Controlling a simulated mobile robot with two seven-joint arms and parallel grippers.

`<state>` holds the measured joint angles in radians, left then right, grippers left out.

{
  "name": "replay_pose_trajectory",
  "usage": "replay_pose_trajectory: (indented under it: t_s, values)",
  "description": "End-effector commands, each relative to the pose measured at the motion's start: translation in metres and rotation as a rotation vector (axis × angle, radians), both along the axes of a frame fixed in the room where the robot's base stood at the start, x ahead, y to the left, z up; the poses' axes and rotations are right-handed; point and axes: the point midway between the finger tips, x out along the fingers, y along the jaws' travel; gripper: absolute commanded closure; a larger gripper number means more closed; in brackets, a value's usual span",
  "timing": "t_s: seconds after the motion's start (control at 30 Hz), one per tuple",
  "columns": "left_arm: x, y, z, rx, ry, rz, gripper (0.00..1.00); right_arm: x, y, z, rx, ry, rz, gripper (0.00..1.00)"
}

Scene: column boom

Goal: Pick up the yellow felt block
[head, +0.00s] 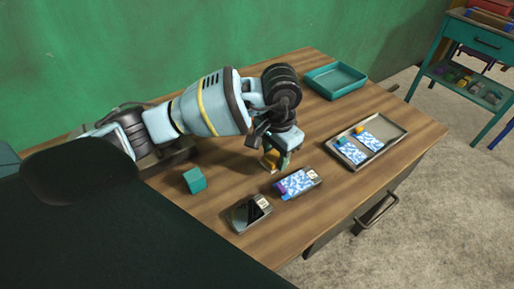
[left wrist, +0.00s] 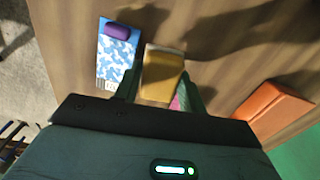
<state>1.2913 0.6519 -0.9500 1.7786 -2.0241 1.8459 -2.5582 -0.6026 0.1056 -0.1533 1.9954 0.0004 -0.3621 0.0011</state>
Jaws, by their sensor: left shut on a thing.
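The yellow felt block (head: 269,161) shows as a small yellow-tan patch beside my left gripper (head: 279,160) in the head view, partly hidden by it. In the left wrist view the yellow block (left wrist: 162,68) lies between the two dark green fingers of my left gripper (left wrist: 160,88), which is shut on it. I cannot tell whether the block touches the table. My right gripper is not in view.
A blue-and-white patterned card with a purple piece (head: 296,182) lies close by. A teal cube (head: 194,180), a dark box (head: 248,213), a metal tray (head: 399,128) with patterned cards and a teal tray (head: 335,92) share the wooden table. An orange block (left wrist: 272,110) lies nearby.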

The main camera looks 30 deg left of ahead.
Motion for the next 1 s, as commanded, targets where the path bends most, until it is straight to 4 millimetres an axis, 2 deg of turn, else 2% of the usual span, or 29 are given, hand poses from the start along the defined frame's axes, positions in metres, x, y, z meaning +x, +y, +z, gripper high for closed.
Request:
replay_pose_trajectory:
  t_s: [0.1, 0.4, 0.6, 0.87, 0.9, 1.0]
  values:
    - [0.002, -0.026, 0.0, -0.001, 0.0, -0.004, 0.83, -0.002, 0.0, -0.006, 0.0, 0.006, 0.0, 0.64]
    - [0.004, -0.067, 0.005, -0.001, 0.0, -0.001, 0.83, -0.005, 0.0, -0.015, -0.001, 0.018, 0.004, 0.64]
    - [0.004, -0.076, 0.007, 0.0, 0.0, 0.0, 0.83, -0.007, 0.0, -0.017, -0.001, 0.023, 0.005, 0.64]
    - [0.004, -0.077, 0.008, 0.0, -0.001, 0.001, 0.83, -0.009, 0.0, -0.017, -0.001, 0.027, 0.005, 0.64]
    - [0.004, -0.077, 0.008, 0.0, -0.001, 0.001, 0.63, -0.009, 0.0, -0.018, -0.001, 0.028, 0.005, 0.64]
    - [0.004, -0.077, 0.007, 0.0, -0.001, 0.001, 0.77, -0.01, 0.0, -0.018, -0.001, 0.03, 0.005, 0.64]
